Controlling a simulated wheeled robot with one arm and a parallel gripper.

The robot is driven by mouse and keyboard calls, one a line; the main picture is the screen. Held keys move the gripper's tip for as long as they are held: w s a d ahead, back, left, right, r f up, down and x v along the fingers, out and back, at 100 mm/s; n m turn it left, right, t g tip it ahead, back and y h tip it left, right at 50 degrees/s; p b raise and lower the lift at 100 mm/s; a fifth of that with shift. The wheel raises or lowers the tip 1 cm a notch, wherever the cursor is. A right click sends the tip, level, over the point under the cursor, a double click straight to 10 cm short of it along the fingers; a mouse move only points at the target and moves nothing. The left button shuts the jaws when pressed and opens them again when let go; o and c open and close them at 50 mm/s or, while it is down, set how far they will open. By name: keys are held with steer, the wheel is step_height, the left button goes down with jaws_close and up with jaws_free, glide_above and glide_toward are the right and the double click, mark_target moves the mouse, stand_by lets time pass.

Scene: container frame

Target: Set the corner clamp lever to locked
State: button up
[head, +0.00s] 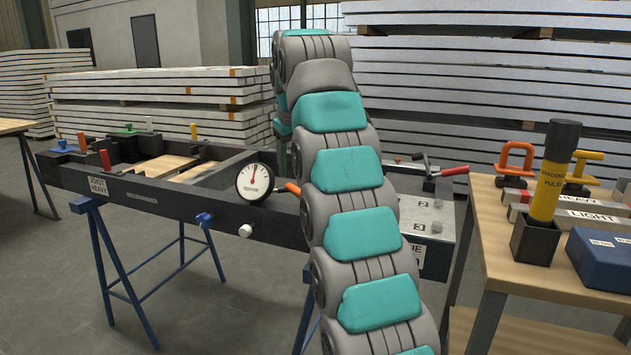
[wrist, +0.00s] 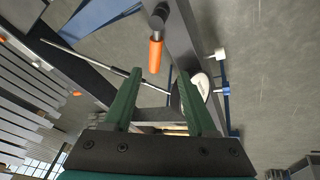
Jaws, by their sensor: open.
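An orange-handled lever (head: 292,188) sticks out from the front of the dark container frame, just right of the round dial gauge (head: 254,182). A red-handled lever (head: 455,171) lies over the metal plate at the frame's right end. I cannot tell for sure which is the corner clamp lever. In the wrist view the orange handle (wrist: 155,52) shows beyond the fingertips, between their lines and apart from them. My gripper (wrist: 158,82) is open, with nothing between its green fingers. In the head view it is mostly hidden behind my arm.
The frame (head: 150,200) stands on blue trestles (head: 110,275). A wooden table (head: 490,230) at right holds a black holder with a yellow cylinder (head: 550,180), a blue box (head: 598,255) and labelled bars. Stacked white panels (head: 480,90) stand behind. Floor in front is clear.

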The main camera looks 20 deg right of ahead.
mark_target(295, 187)
steer(key=shift+w+d+r, duration=0.1)
steer(key=shift+w+d, duration=0.25)
steer(key=shift+d, duration=0.05)
steer(key=shift+w+f, duration=0.2)
steer(key=shift+x, duration=3.6)
steer(key=shift+s, duration=0.1)
jaws_close()
